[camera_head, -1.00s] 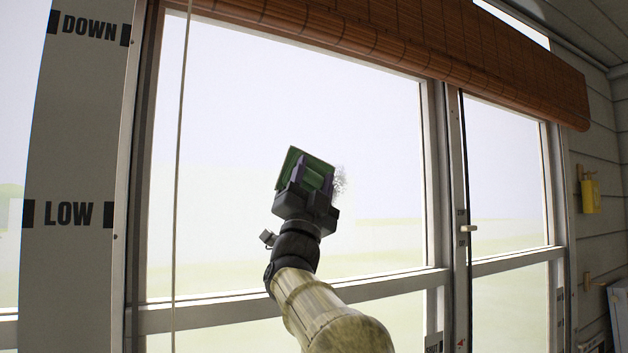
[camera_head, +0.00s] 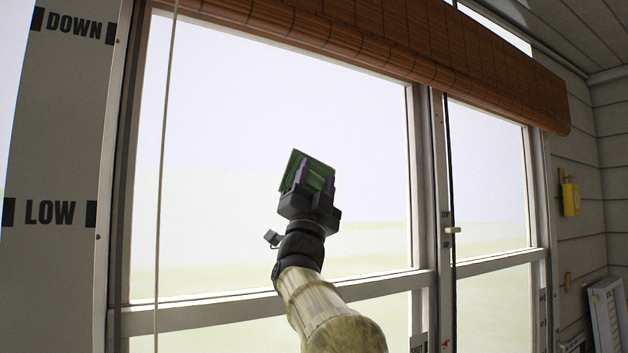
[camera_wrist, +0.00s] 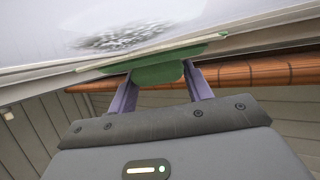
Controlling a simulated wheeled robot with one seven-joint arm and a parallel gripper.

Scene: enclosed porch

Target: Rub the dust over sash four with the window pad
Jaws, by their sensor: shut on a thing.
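The window pad is a green block (camera_head: 306,172) with a thin, broad face, held in front of the large window pane (camera_head: 220,150). My gripper (camera_head: 312,184) is shut on the pad, with its purple fingers on both sides of the grip. In the wrist view the pad (camera_wrist: 157,72) lies close along the glass; I cannot tell whether it touches. A grey speckled dust patch (camera_wrist: 122,37) shows on the glass just beyond the pad's edge. In the head view no dust shows. No sash number is readable.
A brown slatted blind (camera_head: 400,45) hangs across the top. A cord (camera_head: 165,150) hangs in front of the pane at left. A post marked DOWN and LOW (camera_head: 60,130) stands further left. A yellow object (camera_head: 571,197) hangs on the right wall.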

